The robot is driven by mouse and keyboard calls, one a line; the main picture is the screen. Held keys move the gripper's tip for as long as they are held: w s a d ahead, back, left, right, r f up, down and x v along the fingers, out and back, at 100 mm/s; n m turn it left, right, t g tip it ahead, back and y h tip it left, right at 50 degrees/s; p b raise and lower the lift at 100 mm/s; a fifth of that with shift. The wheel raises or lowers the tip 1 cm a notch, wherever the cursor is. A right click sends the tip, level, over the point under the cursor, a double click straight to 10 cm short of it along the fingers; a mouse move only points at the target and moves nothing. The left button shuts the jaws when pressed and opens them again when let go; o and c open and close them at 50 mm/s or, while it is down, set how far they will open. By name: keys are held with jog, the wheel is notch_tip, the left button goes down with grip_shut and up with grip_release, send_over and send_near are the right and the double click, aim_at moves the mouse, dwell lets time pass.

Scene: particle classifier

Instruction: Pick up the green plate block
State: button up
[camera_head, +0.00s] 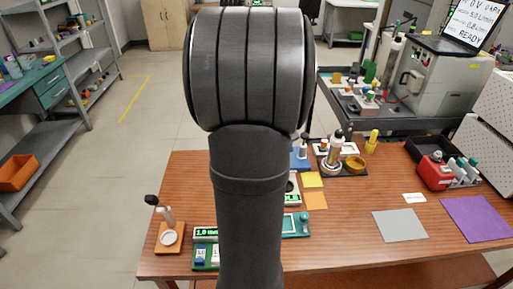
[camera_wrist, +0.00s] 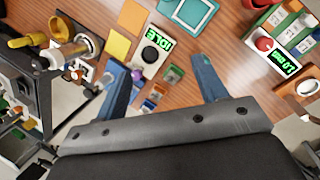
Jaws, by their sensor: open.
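My gripper (camera_wrist: 162,62) is open above the table in the wrist view, its two blue fingers apart. A small dark-green block (camera_wrist: 173,74) lies below, in the gap between the fingers and nearer the right one. It may be the green plate block, but its shape is too small to tell for sure. Small blue and orange blocks (camera_wrist: 150,105) lie close to it, also between the fingers. I see nothing held. In the head view my own arm covers the middle of the table, and neither the gripper nor this block can be made out.
A teal frame (camera_wrist: 190,14) and yellow (camera_head: 312,180) and orange sheets (camera_head: 315,200) lie nearby.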

jog(key=w+a+f+n+h, duration=0.1)
jog(key=w+a+f+n, duration=0.8)
jog(key=w+a, duration=0.3)
jog(key=x, duration=1.1)
jog(key=d+x, duration=0.1)
jog(key=x, duration=0.5)
jog(key=shift+s, duration=0.1)
jog(key=shift+r, duration=0.1)
jog(key=c, duration=1.2)
